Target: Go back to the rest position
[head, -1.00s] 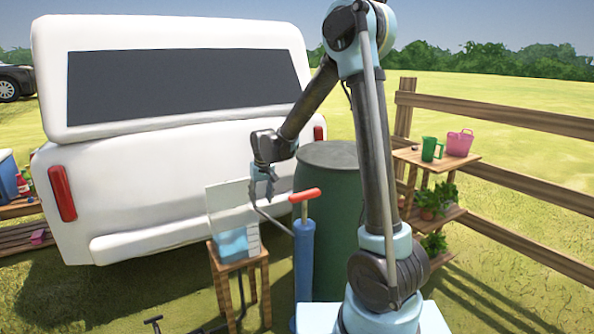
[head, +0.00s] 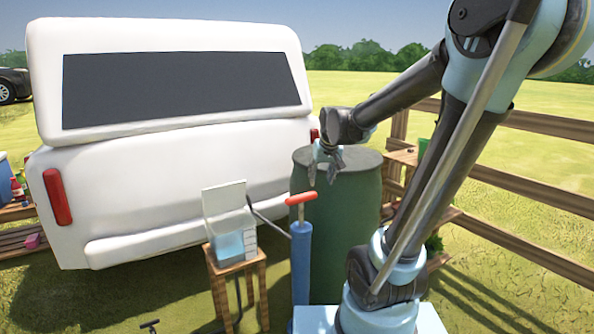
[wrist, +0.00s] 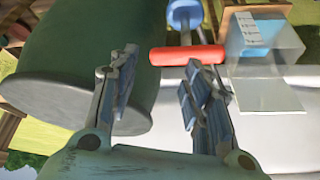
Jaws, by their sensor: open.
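My gripper (head: 325,170) is open and hangs in front of the green barrel (head: 345,220), above and a little right of the pump's red handle in the head view. In the wrist view my gripper (wrist: 160,85) shows two spread fingers with nothing held between them. The blue pump (head: 301,260) stands upright with its red T-handle (head: 301,198) on top. The red handle also shows in the wrist view (wrist: 187,55), beyond the fingertips. A clear box with blue contents (head: 229,243) and a raised lid sits on a small wooden stool (head: 238,268) left of the pump.
The white vehicle (head: 180,170) fills the left and back. A wooden fence (head: 530,125) runs along the right. A wooden shelf (head: 402,156) is partly hidden behind my arm. A hose (head: 270,217) runs by the box. Open grass lies beyond the fence.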

